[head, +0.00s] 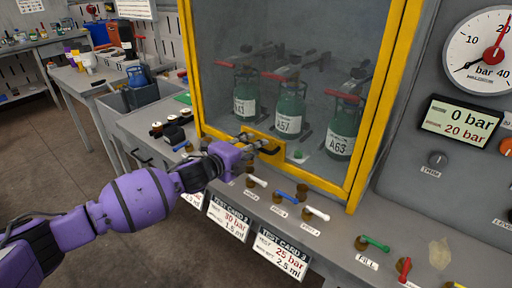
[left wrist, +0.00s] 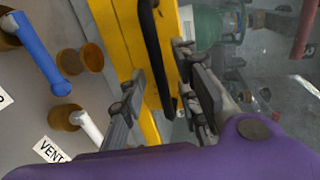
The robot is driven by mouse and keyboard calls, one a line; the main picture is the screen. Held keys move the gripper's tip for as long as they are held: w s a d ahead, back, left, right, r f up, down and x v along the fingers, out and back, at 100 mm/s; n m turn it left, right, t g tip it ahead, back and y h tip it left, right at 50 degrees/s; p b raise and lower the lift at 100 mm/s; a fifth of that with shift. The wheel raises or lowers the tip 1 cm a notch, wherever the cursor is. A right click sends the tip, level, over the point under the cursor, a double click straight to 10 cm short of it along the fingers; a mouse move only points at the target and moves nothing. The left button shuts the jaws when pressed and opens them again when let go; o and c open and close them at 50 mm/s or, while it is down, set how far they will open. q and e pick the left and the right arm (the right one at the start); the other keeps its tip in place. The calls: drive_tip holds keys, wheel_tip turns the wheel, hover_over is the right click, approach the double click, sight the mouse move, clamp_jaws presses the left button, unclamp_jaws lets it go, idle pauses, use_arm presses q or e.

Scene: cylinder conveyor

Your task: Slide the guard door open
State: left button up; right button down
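The guard door is a clear panel in a yellow frame (head: 385,100), standing in front of several green cylinders in the head view. Its black handle (left wrist: 150,40) sits on a yellow plate (head: 279,155) low on the door. My left gripper (head: 257,143) is at the handle, its purple wrist coming from the left. In the left wrist view the gripper (left wrist: 160,68) is open, with the handle between its two fingers. The fingers look spread with room around the handle; I cannot tell whether either touches it. My right gripper is not in view.
Green cylinders (head: 288,118) stand behind the panel. Small valves with white (head: 257,181), blue (head: 286,197), green (head: 376,243) and red (head: 404,268) levers line the ledge below. A gauge (head: 482,52) and display (head: 462,121) are at right. A grey bin (head: 117,102) is at left.

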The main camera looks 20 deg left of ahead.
use_arm(q)
drive_tip(key=shift+w+d, duration=0.2)
drive_tip(key=shift+w, duration=0.2)
drive_tip(key=shift+w+f, duration=0.1)
drive_tip(key=shift+w, duration=0.1)
clamp_jaws()
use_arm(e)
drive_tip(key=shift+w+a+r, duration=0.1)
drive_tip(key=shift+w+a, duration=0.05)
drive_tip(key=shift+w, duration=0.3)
